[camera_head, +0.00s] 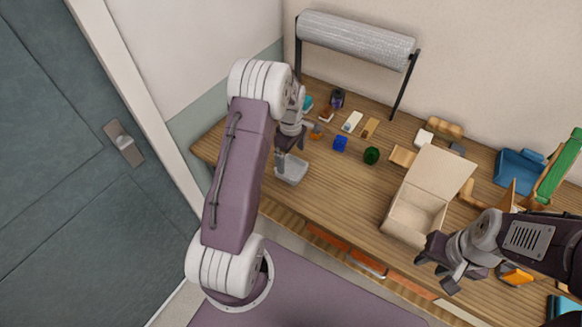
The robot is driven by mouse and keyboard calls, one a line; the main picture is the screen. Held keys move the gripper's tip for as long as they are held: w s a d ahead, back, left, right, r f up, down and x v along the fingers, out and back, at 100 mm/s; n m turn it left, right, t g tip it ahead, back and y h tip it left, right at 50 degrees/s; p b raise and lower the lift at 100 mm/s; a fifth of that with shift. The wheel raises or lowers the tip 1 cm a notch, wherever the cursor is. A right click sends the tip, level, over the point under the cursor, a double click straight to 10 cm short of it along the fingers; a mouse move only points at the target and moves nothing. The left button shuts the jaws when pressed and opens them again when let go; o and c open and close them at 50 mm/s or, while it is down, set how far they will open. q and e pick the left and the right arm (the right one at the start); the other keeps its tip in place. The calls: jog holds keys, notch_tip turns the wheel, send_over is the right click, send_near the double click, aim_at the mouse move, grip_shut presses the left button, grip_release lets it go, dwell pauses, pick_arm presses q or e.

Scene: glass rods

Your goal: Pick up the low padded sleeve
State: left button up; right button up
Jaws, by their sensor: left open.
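A shallow grey open-topped piece (292,170) lies on the wooden table near its left front edge; it may be the low padded sleeve, but I cannot make out padding. My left gripper (291,157) is open and points down just above and behind this piece. Its fingers overlap the piece's far side in the picture, and I cannot tell if they touch it. My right gripper (439,276) is open and empty near the table's front edge, in front of a cardboard box.
The open cardboard box (411,222) stands right of centre. A bubble-wrap roll (355,40) hangs over the back. A blue bin (520,172) stands right. The middle is clear.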

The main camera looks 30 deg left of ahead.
pick_arm(q)
send_over(291, 171)
notch_tip(291, 171, down, 4)
jog(key=shift+w+f, duration=0.1)
jog(key=shift+s+d+f+p, duration=0.15)
jog(key=shift+s+f+p, duration=0.05)
jog(key=shift+f+p, duration=0.4)
jog(key=shift+s+d+f+p, duration=0.1)
jog(key=shift+s+f+p, duration=0.1)
jog(key=shift+f+p, duration=0.35)
notch_tip(291, 171, down, 2)
jog(key=shift+w+f, duration=0.1)
jog(key=shift+w, duration=0.05)
jog(key=shift+w+a+f, duration=0.2)
jog(key=shift+s+d+r, duration=0.1)
jog(key=shift+s+r, duration=0.05)
jog(key=shift+s, duration=0.05)
jog(key=c, duration=1.1)
pick_arm(e)
jog(key=shift+w+a+r, duration=0.2)
jog(key=shift+w+r, duration=0.15)
jog(key=shift+r, duration=0.15)
jog(key=shift+w+a+r, duration=0.15)
jog(key=shift+w+r, duration=0.2)
jog(key=shift+r, duration=0.15)
pick_arm(q)
jog(key=shift+w, duration=0.15)
pick_arm(e)
jog(key=shift+f, duration=0.1)
